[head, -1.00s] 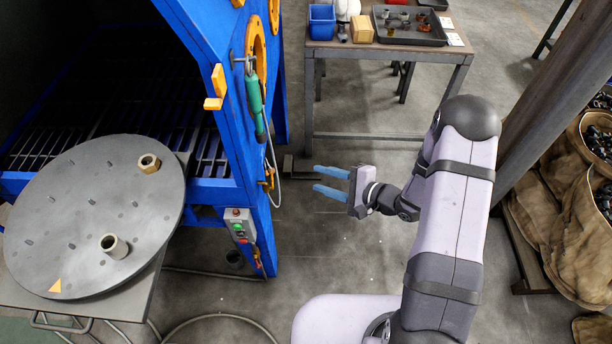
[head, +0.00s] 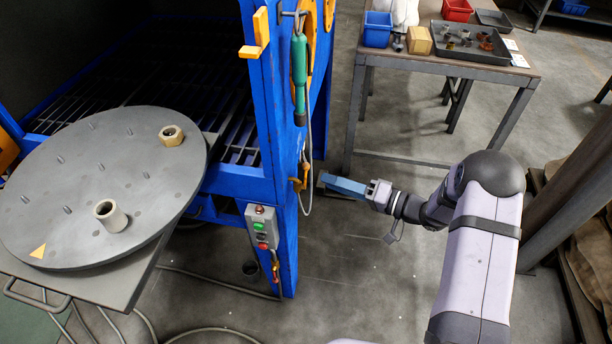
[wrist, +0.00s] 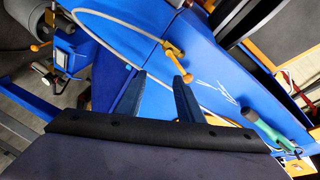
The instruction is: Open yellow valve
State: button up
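The yellow valve (head: 298,178) is on the side of the blue cabinet's front post, low down, beside a pale hose. In the wrist view the valve (wrist: 176,52) sits just beyond my fingertips, slightly right of centre, with its lever slanting down to the right. My gripper (head: 326,181) has blue fingers pointing left at the valve, a short gap away. In the head view the fingers overlap. In the wrist view my gripper (wrist: 160,77) is open, with its two fingers apart and nothing between them.
A grey hose (wrist: 118,17) loops around the valve area. A green-handled tool (head: 299,65) hangs above on the blue cabinet (head: 285,230). A control box (head: 262,226) is left of the valve. A work table (head: 440,66) stands behind my gripper.

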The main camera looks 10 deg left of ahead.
aim_at(306, 171)
jog(key=r+n, duration=0.1)
jog(key=n, duration=0.2)
jog(key=s+r+n+y, duration=0.1)
jog(key=n, duration=0.2)
jog(key=r+n+g, duration=0.1)
jog(key=n, duration=0.3)
jog(key=shift+s+a+y, duration=0.3)
jog(key=shift+a, duration=0.05)
jog(key=shift+a, duration=0.1)
jog(key=shift+p+x, duration=0.3)
jog(key=shift+x, duration=3.3)
grip_shut()
